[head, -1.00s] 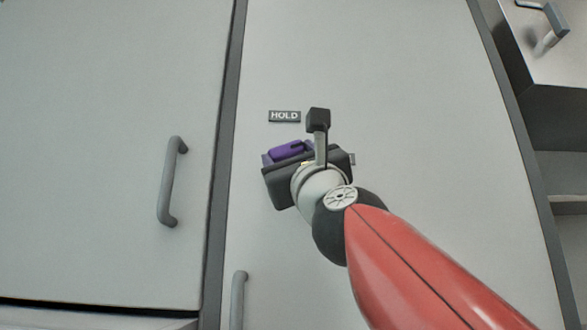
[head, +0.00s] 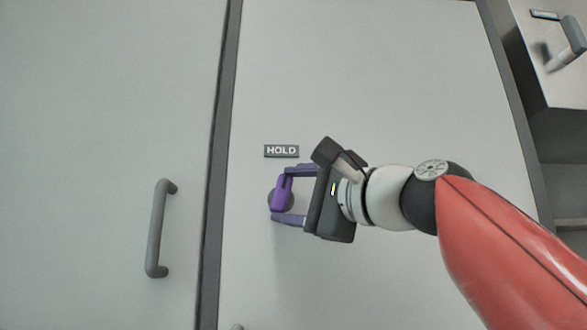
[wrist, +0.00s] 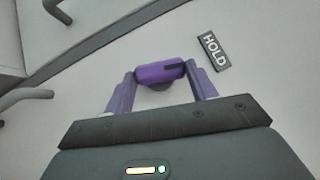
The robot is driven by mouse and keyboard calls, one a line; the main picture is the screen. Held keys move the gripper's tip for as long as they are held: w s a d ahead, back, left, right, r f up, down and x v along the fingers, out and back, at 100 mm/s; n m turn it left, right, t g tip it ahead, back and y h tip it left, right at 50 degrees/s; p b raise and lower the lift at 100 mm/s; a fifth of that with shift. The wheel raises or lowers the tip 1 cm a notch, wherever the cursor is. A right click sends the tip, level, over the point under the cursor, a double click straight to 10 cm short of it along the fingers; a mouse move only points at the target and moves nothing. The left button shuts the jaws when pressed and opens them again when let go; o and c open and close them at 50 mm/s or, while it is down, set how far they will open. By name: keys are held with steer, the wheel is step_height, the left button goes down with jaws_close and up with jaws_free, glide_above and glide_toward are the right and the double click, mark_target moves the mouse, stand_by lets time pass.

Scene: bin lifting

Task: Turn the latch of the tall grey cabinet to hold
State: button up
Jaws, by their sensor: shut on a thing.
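The tall grey cabinet (head: 400,90) has a purple latch (head: 281,192) on a dark round base on its door. The latch stands nearly upright in the head view, its upper end below the HOLD label (head: 281,151). My gripper (head: 280,200) comes from the right, with one finger at the latch's upper end and one at its lower end, shut on it. In the wrist view the latch (wrist: 156,73) lies across between both fingers, its dark-marked end toward the HOLD label (wrist: 214,51). Part of the base is hidden behind the latch.
A neighbouring door with a grey vertical handle (head: 160,230) is at the left, past a dark vertical seam (head: 221,160). At the upper right is a metal unit with a handle (head: 567,58), above open shelving. The door face around the latch is clear.

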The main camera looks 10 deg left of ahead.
steer(key=r+n+g+h+p, duration=0.1)
steer(key=p, duration=0.2)
steer(key=shift+n, duration=0.4)
steer(key=shift+p, duration=0.35)
steer(key=shift+f+n+g+h, duration=0.25)
steer(key=shift+n+g+h, duration=0.05)
steer(key=o, duration=1)
steer(key=shift+a, duration=0.1)
steer(key=v, duration=0.8)
steer(key=shift+f, duration=0.15)
